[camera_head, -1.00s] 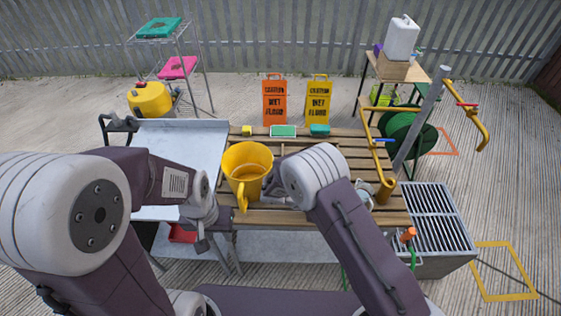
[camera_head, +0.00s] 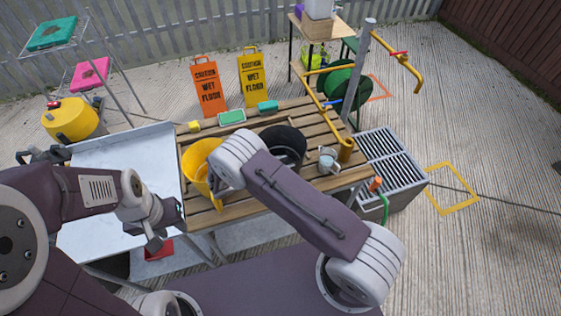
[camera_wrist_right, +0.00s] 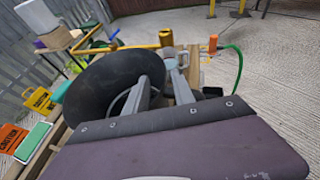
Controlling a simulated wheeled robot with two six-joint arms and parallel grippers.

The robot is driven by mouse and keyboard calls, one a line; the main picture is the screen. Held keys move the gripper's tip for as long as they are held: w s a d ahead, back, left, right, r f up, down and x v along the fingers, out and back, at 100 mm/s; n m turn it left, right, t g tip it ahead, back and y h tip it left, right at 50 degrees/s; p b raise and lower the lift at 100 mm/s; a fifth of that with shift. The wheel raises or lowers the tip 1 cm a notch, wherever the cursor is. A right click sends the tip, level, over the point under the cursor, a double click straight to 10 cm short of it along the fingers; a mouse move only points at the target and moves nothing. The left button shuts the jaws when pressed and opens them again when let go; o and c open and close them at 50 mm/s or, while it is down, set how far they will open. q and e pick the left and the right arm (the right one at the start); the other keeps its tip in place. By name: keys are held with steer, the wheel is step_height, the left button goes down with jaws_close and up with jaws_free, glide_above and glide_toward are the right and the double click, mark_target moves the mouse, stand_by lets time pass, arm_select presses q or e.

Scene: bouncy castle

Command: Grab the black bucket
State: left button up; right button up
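The black bucket (camera_head: 287,136) stands on the slatted wooden table (camera_head: 240,201), right of a yellow bucket (camera_head: 195,158). My right forearm covers its lower front in the head view. In the right wrist view the black bucket (camera_wrist_right: 95,85) fills the left and middle. My right gripper (camera_wrist_right: 160,78) is open there, its two grey fingers apart, one overlapping the bucket's right side. I cannot tell whether they touch it. My left gripper (camera_head: 160,228) hangs by the front edge of the metal table, away from the bucket; its finger opening is unclear.
A light-blue mug (camera_head: 328,160) stands right of the bucket, near a yellow pipe (camera_head: 346,150). A metal grate unit (camera_head: 392,158) adjoins the table's right side. Sponges and brushes lie along the back edge. Two wet-floor signs (camera_head: 208,86) stand behind. Concrete floor at right is largely open.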

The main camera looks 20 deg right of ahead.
mark_target(295, 161)
steer(key=p+x, duration=0.1)
steer(key=x, duration=0.3)
steer(key=shift+s+d+p, duration=0.1)
steer(key=shift+d+p, duration=0.2)
steer(key=shift+d+f, duration=0.15)
steer(key=shift+d, duration=0.05)
steer(key=shift+a, duration=0.1)
jaws_close()
stand_by(0.8)
